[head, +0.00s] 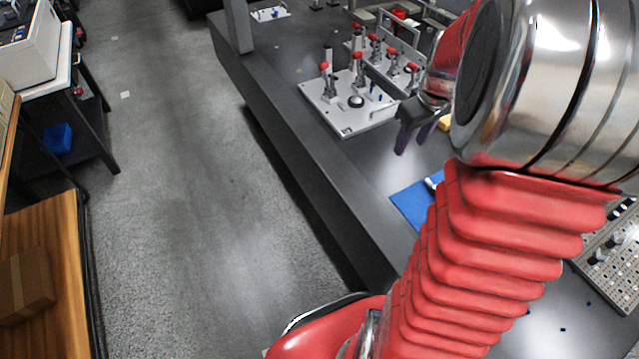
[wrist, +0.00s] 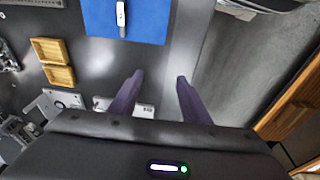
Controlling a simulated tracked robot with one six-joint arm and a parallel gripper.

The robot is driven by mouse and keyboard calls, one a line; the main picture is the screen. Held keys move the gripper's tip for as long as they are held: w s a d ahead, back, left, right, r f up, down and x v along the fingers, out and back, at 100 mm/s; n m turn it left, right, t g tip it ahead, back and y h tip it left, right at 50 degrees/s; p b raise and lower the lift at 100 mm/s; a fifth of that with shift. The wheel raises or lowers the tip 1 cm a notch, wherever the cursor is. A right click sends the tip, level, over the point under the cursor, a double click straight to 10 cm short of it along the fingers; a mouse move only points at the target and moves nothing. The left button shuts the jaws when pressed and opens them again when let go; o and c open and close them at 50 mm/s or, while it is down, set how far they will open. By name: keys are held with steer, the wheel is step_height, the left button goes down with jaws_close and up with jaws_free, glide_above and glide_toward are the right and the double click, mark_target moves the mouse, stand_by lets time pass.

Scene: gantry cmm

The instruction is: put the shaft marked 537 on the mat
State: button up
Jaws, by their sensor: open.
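The blue mat (wrist: 99,24) lies flat on the dark table in the wrist view. A small light-coloured shaft (wrist: 121,14) lies on it; any number on it is too small to read. In the head view the mat (head: 408,204) is partly hidden behind my red arm, and one end of the shaft (head: 431,183) shows. My gripper (wrist: 160,76) has its two purple fingers spread, with nothing between them. It is above the table, apart from the mat and shaft. In the head view my gripper (head: 412,146) is beyond the mat, near the clamp plate.
A plate with red-tipped clamps (head: 352,112) stands on the table beyond the mat. Two small wooden trays (wrist: 50,50) lie beside the mat in the wrist view. A grey perforated rack (head: 612,245) holds several parts at the right. The table edge (head: 320,170) borders open floor.

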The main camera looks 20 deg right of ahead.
steer(key=s+a+r+t, duration=0.1)
steer(key=a+r, duration=0.3)
steer(key=a, duration=0.4)
steer(key=s+a+r, duration=0.1)
steer(key=a+r, duration=0.2)
steer(key=a, duration=0.4)
steer(key=s+a+r+t, duration=0.2)
steer(key=s+a+r, duration=0.1)
steer(key=s+a, duration=0.6)
steer(key=a, duration=0.4)
steer(key=shift+a+m+y, duration=0.3)
steer(key=shift+a+m, duration=0.1)
steer(key=shift+c, duration=0.6)
